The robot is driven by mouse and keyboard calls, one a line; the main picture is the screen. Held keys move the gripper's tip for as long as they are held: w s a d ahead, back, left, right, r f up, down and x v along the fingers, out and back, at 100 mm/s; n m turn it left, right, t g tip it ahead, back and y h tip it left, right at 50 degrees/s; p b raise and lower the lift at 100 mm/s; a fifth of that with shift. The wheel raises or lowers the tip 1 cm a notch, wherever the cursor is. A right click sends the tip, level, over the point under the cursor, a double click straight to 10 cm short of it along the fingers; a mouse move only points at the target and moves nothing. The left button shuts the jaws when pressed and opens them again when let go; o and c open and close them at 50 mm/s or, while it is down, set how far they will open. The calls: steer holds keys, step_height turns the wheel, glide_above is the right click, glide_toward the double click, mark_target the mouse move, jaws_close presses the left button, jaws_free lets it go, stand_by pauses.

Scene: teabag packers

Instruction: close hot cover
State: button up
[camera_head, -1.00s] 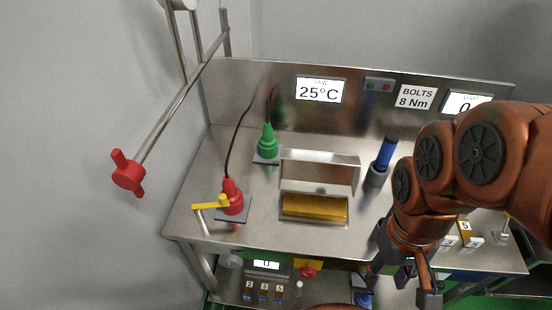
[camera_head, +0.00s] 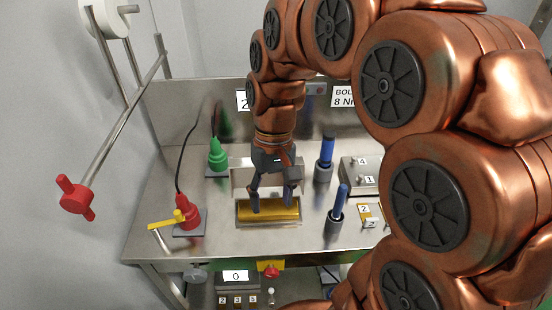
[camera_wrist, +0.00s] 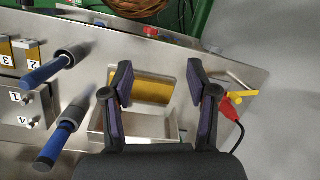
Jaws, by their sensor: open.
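The hot cover (camera_head: 240,174) is a shiny metal lid standing raised behind a gold plate (camera_head: 262,214) set in the steel worktop. My gripper (camera_head: 272,206) is open and points down over the gold plate, in front of the cover, and hides part of both. In the wrist view the two dark fingers (camera_wrist: 160,76) stand wide apart with nothing between them. The gold plate (camera_wrist: 152,89) lies beyond the fingertips there, and the cover (camera_wrist: 106,124) shows below it, partly hidden by my gripper. Contact between fingers and cover cannot be told.
Blue-handled tools (camera_head: 325,152) stand in holders on the right. A bar with a red knob (camera_head: 77,196) juts out at far left.

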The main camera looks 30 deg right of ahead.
steer(key=w+d+f+m+y, duration=0.1)
steer(key=w+d, duration=0.2)
steer(key=w, duration=0.5)
steer(key=w+d+m+y, duration=0.1)
steer(key=w+d, duration=0.2)
steer(key=w, duration=0.4)
steer(key=w+d+f+m+y+p, duration=0.1)
steer(key=w+d+f+m+p, duration=0.1)
steer(key=w+d+f, duration=0.65)
steer(key=shift+w+p+x, duration=0.2)
steer(key=shift+p+x, duration=0.35)
steer(key=shift+x, duration=0.9)
steer(key=shift+w+p+x, duration=0.2)
steer(key=shift+p+x, duration=0.35)
steer(key=shift+x, duration=0.9)
steer(key=shift+f, duration=0.1)
jaws_close()
steer(key=shift+d, duration=0.1)
